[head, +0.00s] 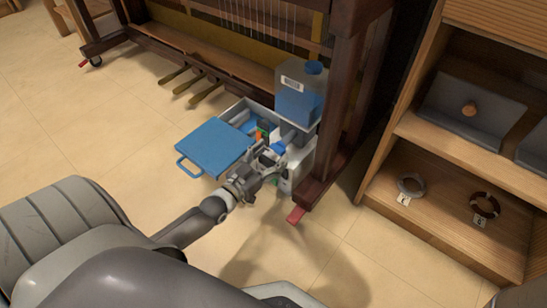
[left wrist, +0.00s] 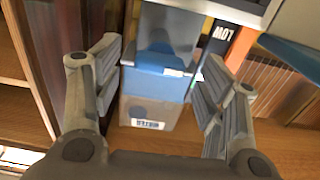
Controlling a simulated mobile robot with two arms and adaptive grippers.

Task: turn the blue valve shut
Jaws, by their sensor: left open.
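The blue valve (head: 279,147) shows as a small blue patch on the pale device (head: 299,166) under the water tank (head: 299,92). My left gripper (head: 270,156) is open beside the valve in the head view; its fingers partly hide it, and I cannot tell whether they touch it. In the left wrist view the open left gripper (left wrist: 158,98) has its fingers spread to both sides, with the tank (left wrist: 148,112) and its blue water showing beyond the gap. My right gripper is not in view.
An open grey case (head: 242,112) and a blue lid with a handle (head: 213,147) lie left of the device. A wooden shelf (head: 450,205) holds rings further right. Floor (head: 345,262) in front is clear.

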